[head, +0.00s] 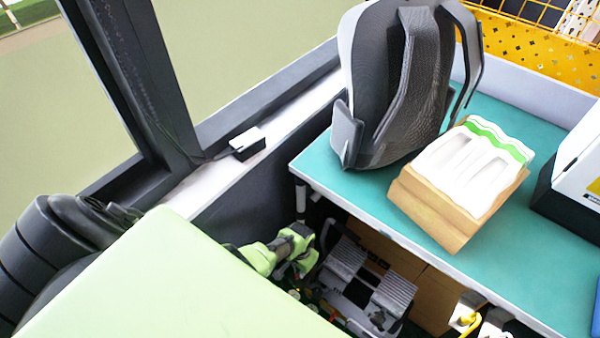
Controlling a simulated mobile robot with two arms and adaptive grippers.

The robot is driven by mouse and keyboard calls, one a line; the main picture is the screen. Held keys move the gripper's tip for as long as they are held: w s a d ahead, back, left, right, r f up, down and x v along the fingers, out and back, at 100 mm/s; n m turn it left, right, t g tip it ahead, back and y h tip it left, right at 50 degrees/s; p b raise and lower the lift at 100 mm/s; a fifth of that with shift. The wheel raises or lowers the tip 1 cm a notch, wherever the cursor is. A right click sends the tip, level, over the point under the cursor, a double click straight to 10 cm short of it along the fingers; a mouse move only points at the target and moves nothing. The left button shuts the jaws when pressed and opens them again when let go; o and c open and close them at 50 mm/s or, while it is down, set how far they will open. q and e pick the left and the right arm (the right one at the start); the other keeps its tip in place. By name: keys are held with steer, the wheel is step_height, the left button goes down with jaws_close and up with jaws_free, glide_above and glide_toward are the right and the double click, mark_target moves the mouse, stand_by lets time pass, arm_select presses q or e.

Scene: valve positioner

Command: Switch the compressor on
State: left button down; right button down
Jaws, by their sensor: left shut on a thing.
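A machine with grey ribbed blocks (390,295) stands low under the teal-topped table and looks like the compressor. Its lower part runs out of the picture, and I cannot make out its switch. My left gripper (122,213), dark, is at the left by the window frame, well apart from this machine. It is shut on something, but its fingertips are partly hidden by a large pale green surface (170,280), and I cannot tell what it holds. My right gripper is not in view.
The teal table (545,250) carries a grey backpack (385,90), a cardboard box with white packets (430,210) and a white-and-black case (575,180). A small black-and-white box (248,145) sits on the sill. A green-and-dark object (275,255) is beside the machine.

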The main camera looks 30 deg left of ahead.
arm_select(q)
steer(key=shift+s, duration=0.1)
stand_by(0.3)
steer(key=c, duration=2.2)
jaws_free()
steer(key=shift+r, duration=0.65)
step_height(320, 180, up, 11)
steer(key=shift+f, duration=0.15)
